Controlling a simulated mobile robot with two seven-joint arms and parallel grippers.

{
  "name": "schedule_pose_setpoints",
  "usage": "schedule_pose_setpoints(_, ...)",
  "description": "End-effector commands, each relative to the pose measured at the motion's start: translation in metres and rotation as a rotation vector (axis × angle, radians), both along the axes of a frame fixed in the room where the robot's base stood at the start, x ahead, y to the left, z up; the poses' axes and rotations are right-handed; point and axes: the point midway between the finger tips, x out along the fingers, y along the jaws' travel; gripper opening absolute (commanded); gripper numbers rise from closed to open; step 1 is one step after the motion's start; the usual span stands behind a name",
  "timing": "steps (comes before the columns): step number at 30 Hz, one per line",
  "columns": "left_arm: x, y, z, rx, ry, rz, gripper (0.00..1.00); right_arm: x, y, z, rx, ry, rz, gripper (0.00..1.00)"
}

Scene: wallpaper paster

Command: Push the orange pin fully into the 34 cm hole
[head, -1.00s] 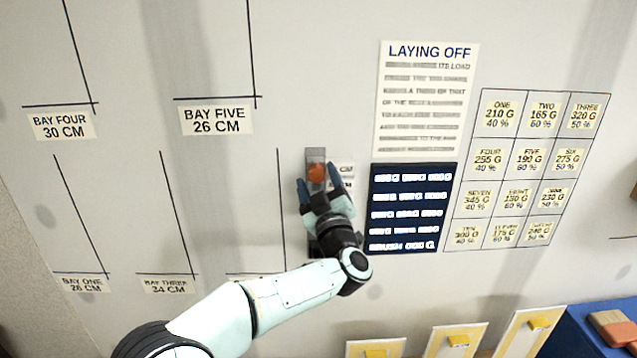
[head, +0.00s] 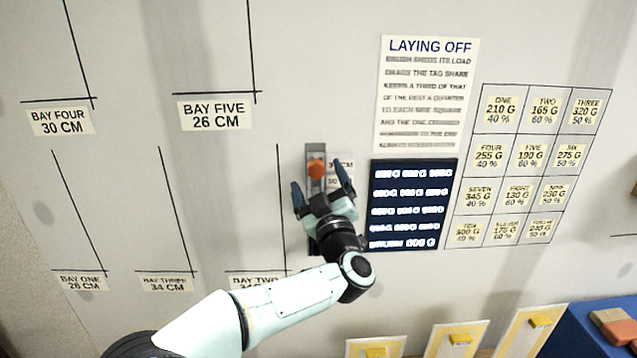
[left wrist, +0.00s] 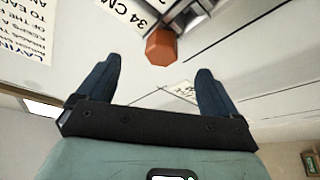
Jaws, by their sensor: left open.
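The orange pin (head: 317,168) sits at a narrow grey metal strip (head: 315,153) on the wall. Its orange head also shows in the left wrist view (left wrist: 160,47), next to a label reading 34 CM (left wrist: 148,12). The head stands out from the strip; how deep the shank sits is hidden. My left gripper (head: 319,178) is open and empty, with its dark fingers spread to either side of the pin and apart from it. In the left wrist view the pin lies beyond the fingertips (left wrist: 158,70). My right gripper is not in view.
The dark blue panel (head: 412,205) and the LAYING OFF sheet (head: 427,98) are on the wall to the right. Marked bays with labels, such as BAY FIVE (head: 214,115), lie to the left. Boards with yellow blocks (head: 459,339) stand below right.

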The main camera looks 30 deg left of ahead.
Motion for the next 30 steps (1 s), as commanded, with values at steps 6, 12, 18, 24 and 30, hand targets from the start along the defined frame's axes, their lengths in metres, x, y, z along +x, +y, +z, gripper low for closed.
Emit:
schedule_pose_setpoints(6, -0.012, -0.007, -0.002, -0.001, 0.001, -0.001, 0.94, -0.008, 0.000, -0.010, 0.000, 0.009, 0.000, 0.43)
schedule_pose_setpoints(12, -0.022, -0.013, -0.001, 0.000, 0.000, 0.000, 0.94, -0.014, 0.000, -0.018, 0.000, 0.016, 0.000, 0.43)
schedule_pose_setpoints(18, -0.032, -0.020, -0.001, -0.001, 0.000, -0.001, 0.94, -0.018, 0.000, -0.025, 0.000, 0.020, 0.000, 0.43)
schedule_pose_setpoints(24, -0.040, -0.025, -0.001, -0.001, 0.000, -0.001, 0.94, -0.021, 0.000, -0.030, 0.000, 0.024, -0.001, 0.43)
schedule_pose_setpoints(30, -0.041, -0.025, 0.000, 0.000, 0.000, 0.000, 0.94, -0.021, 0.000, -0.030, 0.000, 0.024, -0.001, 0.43)
